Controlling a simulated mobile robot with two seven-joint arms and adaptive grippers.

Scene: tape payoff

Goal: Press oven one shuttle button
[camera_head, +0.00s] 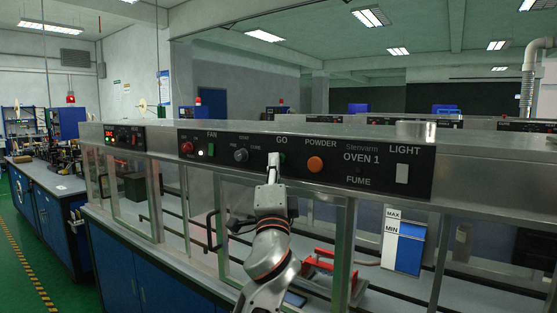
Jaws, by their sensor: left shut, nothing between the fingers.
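The black control panel (346,175) of oven 1 runs along the front of the metal top housing, with labels FAN, GO, POWDER, OVEN 1, FUME and LIGHT. A button (282,158) sits under the GO label, mostly hidden behind my left gripper's tip; a little green shows at its right. No label reading shuttle is legible. My left gripper (273,161) is shut and empty, fingers pointing up at the panel just below the GO label. I cannot tell whether the tip touches the button. My right gripper is not in view.
An orange POWDER button (315,164) is close on the right, a dark knob (241,155) and a red button (187,147) on the left. Black handles (210,229) stick out from the glass front below.

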